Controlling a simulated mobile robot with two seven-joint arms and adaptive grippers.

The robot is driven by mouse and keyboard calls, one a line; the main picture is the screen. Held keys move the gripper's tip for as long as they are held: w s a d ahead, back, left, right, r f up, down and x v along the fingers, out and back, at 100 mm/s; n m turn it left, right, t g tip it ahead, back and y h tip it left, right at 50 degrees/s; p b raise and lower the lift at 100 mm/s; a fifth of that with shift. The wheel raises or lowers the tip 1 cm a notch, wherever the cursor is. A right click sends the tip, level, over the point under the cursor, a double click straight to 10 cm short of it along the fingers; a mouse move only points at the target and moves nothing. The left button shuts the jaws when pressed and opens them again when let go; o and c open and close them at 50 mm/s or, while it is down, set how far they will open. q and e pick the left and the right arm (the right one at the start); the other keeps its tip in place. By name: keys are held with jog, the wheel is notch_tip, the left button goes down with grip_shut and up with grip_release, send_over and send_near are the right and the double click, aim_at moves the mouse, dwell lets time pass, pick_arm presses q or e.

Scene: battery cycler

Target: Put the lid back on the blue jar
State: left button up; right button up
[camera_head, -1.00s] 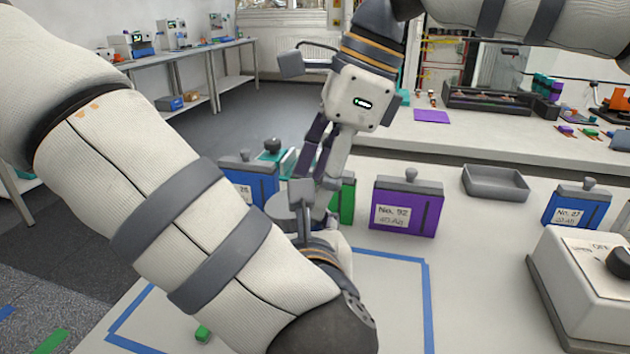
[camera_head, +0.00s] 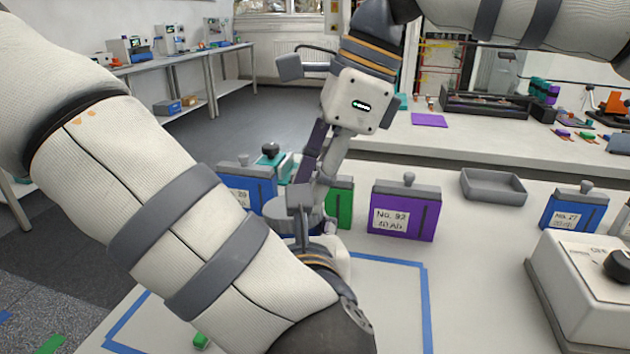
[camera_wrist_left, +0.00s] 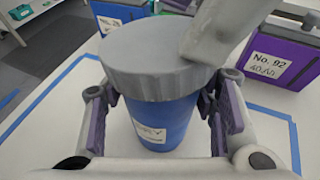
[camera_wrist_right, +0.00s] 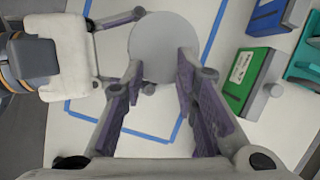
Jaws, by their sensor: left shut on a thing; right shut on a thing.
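The blue jar (camera_wrist_left: 165,125), with a white label, stands upright in my left gripper (camera_wrist_left: 155,95), whose fingers are shut around its sides. The grey round lid (camera_wrist_left: 145,60) is at the jar's mouth in the left wrist view and covers it; I cannot tell whether it is fully seated. My right gripper (camera_wrist_right: 160,70) is shut on the lid, which shows as a grey disc (camera_wrist_right: 163,38) between its fingertips. In the head view the lid (camera_head: 277,208) shows beside the right fingers, and my left gripper (camera_head: 308,230) is largely hidden by my arms.
A purple battery (camera_head: 418,212), a green one (camera_head: 342,205) and a blue one (camera_head: 247,182) stand close behind the grippers. A grey tray (camera_head: 493,187), another blue battery (camera_head: 572,212) and a white dial box (camera_head: 575,275) are to the right.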

pick_arm(q)
jog(key=shift+s+d, duration=0.1)
jog(key=shift+d, duration=0.05)
pick_arm(e)
jog(key=v, duration=0.3)
jog(key=shift+w+d+r, duration=0.1)
jog(key=shift+r, duration=0.2)
pick_arm(q)
jog(key=o, duration=1.8)
jog(key=shift+c, duration=0.2)
jog(key=v, duration=0.7)
jog(key=shift+s, duration=0.15)
